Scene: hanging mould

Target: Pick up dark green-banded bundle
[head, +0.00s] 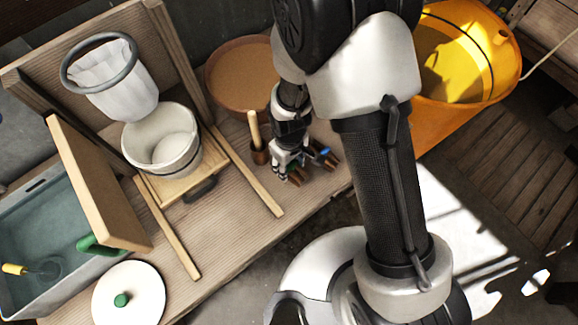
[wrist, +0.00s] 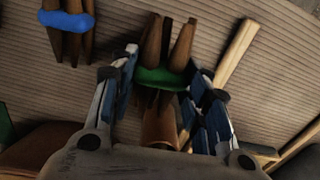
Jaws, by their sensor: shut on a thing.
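The dark green-banded bundle (wrist: 160,78) is a few dark brown pointed sticks tied with a green band. In the wrist view it sits between the fingers of my gripper (wrist: 164,84), which is shut on it at about the band. In the head view my gripper (head: 286,162) points down over the bench, and brown stick ends of the bundle (head: 297,178) show just beside it. The bundle's lower part is partly hidden by the fingers. Whether it touches the bench cannot be told.
A small brown pot (head: 260,157) with a wooden handle is just left of my gripper. A large brown bowl (head: 238,78), white bucket (head: 160,145) and wooden rails (head: 250,178) share the bench.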

